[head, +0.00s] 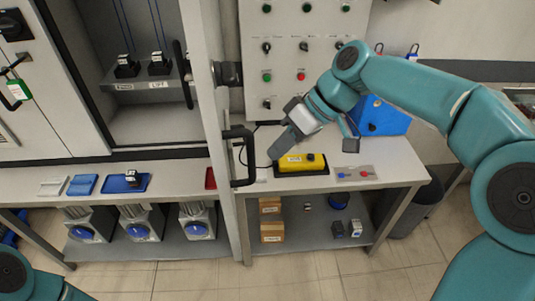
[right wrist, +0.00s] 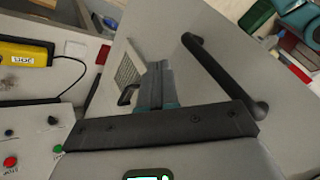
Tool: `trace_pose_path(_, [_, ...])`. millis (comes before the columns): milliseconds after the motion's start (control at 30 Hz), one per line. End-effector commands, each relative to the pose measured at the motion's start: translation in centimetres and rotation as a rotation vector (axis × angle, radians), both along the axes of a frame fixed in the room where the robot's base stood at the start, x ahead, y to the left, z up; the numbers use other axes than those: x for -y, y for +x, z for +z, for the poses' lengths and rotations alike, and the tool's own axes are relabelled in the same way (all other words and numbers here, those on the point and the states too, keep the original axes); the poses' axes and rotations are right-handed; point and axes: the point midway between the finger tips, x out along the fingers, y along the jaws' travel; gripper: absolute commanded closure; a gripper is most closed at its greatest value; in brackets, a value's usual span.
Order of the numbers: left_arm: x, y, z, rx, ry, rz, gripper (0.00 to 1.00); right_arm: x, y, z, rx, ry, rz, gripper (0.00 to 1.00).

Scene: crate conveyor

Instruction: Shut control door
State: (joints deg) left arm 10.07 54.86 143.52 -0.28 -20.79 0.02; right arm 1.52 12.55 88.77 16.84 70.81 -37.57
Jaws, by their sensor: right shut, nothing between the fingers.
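The grey control door (head: 226,190) stands open, seen nearly edge-on in the head view, to the right of the open cabinet (head: 150,122). Its black bar handle (head: 240,158) is on the side facing right. In the right wrist view the door panel (right wrist: 215,112) fills the middle, with the handle (right wrist: 225,75) running diagonally. My right gripper (head: 277,150) is shut and empty, right of the handle and apart from it in the head view. Its fingertips (right wrist: 157,68) point at the panel, left of the handle; contact cannot be told. My left gripper is out of view.
A yellow control box (head: 292,167) lies on the bench right of the door, with a blue case (head: 380,118) behind. A panel of buttons (head: 300,60) is on the wall. Blue trays (head: 82,185) lie on the left bench. Floor shows in front (head: 200,280).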

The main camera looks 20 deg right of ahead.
Motion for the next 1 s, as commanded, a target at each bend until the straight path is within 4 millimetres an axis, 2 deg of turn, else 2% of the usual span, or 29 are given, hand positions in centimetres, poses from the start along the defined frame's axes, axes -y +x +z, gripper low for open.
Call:
trace_pose_path(33, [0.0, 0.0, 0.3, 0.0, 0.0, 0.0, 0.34, -0.9, -0.5, 0.5, 0.006, 0.0, 0.005, 1.0])
trace_pose_path(200, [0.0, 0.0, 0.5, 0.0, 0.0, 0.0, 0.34, -2.7, -1.2, 0.4, 0.004, 0.0, 0.004, 1.0])
trace_pose_path(767, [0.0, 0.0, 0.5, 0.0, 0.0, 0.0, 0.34, -3.5, -1.5, 0.3, 0.003, 0.0, 0.003, 1.0])
trace_pose_path(1000, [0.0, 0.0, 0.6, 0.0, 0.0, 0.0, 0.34, -5.4, -1.4, 0.3, 0.004, 0.0, 0.018, 1.0])
